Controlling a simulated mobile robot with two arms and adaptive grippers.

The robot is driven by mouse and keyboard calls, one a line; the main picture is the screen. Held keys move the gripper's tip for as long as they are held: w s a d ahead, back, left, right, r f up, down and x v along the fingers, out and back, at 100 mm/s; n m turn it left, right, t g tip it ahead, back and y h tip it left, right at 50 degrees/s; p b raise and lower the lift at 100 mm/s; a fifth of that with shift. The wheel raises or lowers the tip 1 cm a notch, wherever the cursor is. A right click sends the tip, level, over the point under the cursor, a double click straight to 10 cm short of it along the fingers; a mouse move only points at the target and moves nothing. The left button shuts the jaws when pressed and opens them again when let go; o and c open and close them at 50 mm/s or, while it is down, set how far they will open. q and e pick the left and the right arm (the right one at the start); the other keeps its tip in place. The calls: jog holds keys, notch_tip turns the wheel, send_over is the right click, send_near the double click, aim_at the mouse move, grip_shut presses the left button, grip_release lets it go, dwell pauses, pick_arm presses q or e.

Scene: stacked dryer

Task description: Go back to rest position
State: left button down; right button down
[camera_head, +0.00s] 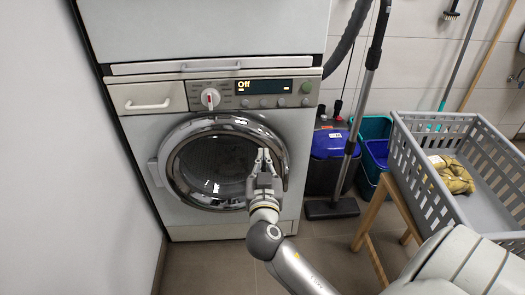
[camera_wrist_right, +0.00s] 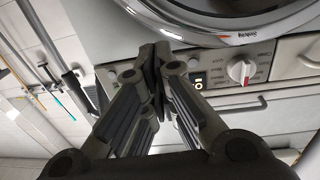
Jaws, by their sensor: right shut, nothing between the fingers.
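My right gripper (camera_head: 264,158) is shut and empty in front of the right part of the round door (camera_head: 215,160) of the dryer (camera_head: 205,232). In the right wrist view its fingers (camera_wrist_right: 158,52) meet just below the door's chrome rim (camera_wrist_right: 235,38). I cannot tell whether the fingertips touch the door. The door looks closed. The panel display (camera_head: 265,86) reads "Off", and a white knob (camera_head: 210,98) sits left of it. The knob also shows in the right wrist view (camera_wrist_right: 241,70). My left gripper is not in view.
A grey basket (camera_head: 455,118) with yellow cloth (camera_head: 452,174) stands on a wooden stand (camera_head: 368,222) at the right. A vacuum cleaner head (camera_head: 331,208) and teal bin (camera_head: 374,128) are between it and the dryer. A white wall (camera_head: 60,150) is at the left.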

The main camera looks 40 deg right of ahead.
jog(key=v, duration=0.3)
jog(key=shift+s+a, duration=0.15)
jog(key=shift+s, duration=0.2)
